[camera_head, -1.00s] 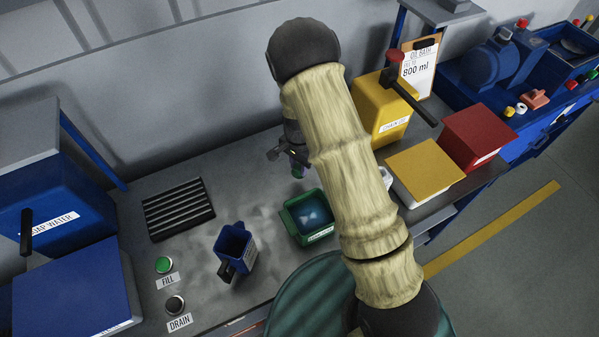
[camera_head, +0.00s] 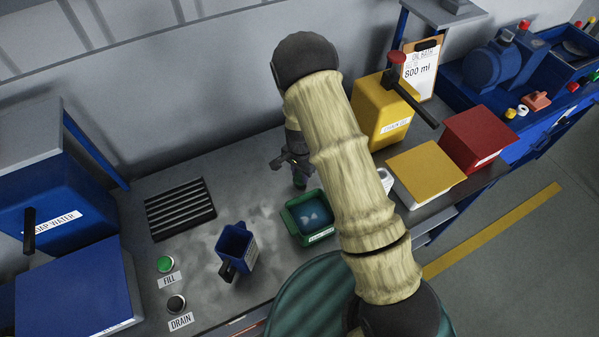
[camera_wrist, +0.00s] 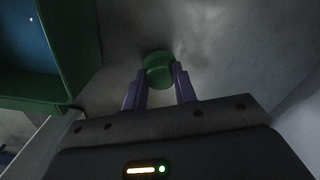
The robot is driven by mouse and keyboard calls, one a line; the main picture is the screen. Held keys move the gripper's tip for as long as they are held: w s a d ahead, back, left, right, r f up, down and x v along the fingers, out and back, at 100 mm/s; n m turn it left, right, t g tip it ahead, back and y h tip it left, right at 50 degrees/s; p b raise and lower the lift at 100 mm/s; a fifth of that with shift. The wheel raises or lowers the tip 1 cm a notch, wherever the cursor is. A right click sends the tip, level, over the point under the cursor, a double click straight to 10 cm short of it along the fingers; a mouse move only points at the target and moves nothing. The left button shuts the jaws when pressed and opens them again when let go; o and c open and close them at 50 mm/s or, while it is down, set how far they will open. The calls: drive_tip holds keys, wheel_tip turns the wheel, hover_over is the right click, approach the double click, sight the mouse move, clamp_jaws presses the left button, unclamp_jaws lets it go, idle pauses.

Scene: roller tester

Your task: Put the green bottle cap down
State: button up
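The green bottle cap (camera_wrist: 159,70) is a round green disc between the tips of my gripper (camera_wrist: 161,78) in the wrist view. The two purple fingers press against its sides. In the head view my gripper (camera_head: 297,172) hangs low over the grey bench top behind the green tub, and the cap shows as a small green spot (camera_head: 299,184) below it. I cannot tell whether the cap touches the bench.
The green tub (camera_head: 290,222) with blue liquid stands just in front of my gripper. A blue jug (camera_head: 236,243) stands to its left, beyond it a black slotted rack (camera_head: 180,208). A yellow canister (camera_head: 378,118) is at right. Bench left of my gripper is clear.

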sight(300, 175)
drive_tip(key=o, duration=0.4)
wheel_tip(300, 175, up, 12)
drive_tip(key=b, duration=0.1)
drive_tip(key=shift+r, duration=0.15)
idle(0.3)
idle(0.4)
drive_tip(key=s+d+r+n+t, duration=0.1)
drive_tip(key=s+d+r+n, duration=0.3)
drive_tip(key=s, duration=0.4)
drive_tip(key=s+d+r+n+t, duration=0.1)
drive_tip(key=s+d+r+n, duration=0.4)
drive_tip(key=s+d+r, duration=0.2)
drive_tip(key=shift+s+r+t, duration=0.3)
drive_tip(key=shift+s+r, duration=0.25)
drive_tip(key=shift+s, duration=0.3)
